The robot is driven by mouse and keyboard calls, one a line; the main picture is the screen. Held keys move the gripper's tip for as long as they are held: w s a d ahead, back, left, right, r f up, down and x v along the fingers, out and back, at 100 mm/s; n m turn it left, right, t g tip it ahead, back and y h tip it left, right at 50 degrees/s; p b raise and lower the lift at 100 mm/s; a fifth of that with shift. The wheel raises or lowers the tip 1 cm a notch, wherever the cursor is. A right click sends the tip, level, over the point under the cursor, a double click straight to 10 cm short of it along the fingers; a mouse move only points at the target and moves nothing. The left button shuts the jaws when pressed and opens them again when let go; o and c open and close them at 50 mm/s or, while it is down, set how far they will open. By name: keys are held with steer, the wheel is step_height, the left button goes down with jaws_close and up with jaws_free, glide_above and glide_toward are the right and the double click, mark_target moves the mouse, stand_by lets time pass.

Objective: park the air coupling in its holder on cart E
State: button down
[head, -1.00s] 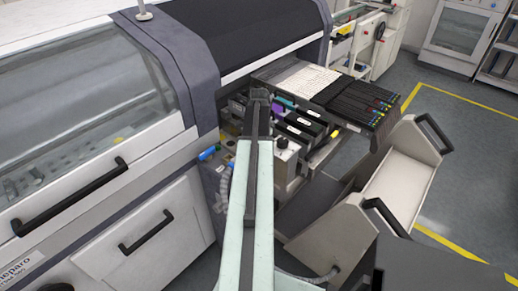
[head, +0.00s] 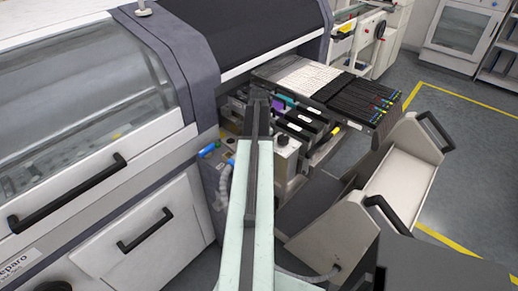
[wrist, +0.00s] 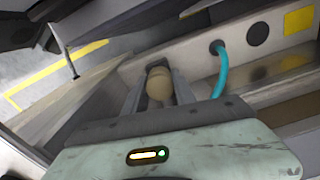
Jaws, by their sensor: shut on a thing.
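In the wrist view my gripper (wrist: 158,80) is shut on a tan, rounded piece, which I take to be the air coupling (wrist: 158,86). The piece sits between the two grey fingers, and its lower part is hidden by the gripper body. A teal hose (wrist: 219,72) runs from a dark round port in a pale panel (wrist: 190,52) down behind the gripper body. Its other end is hidden. No holder can be made out clearly. In the head view my arm hides the gripper and the coupling.
A feeder trolley (head: 400,192) with black handles stands at right. Feeders with coloured ends (head: 365,100) and a white box (head: 288,145) are near the arm's far end. The machine's pale doors (head: 150,222) close off the left. Open floor lies at far right.

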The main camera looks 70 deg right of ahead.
steer(key=shift+f, duration=0.1)
steer(key=c, duration=0.9)
jaws_free()
steer(key=shift+c, duration=0.2)
step_height(320, 180, up, 8)
steer(key=p, duration=0.8)
steer(key=shift+f, duration=0.1)
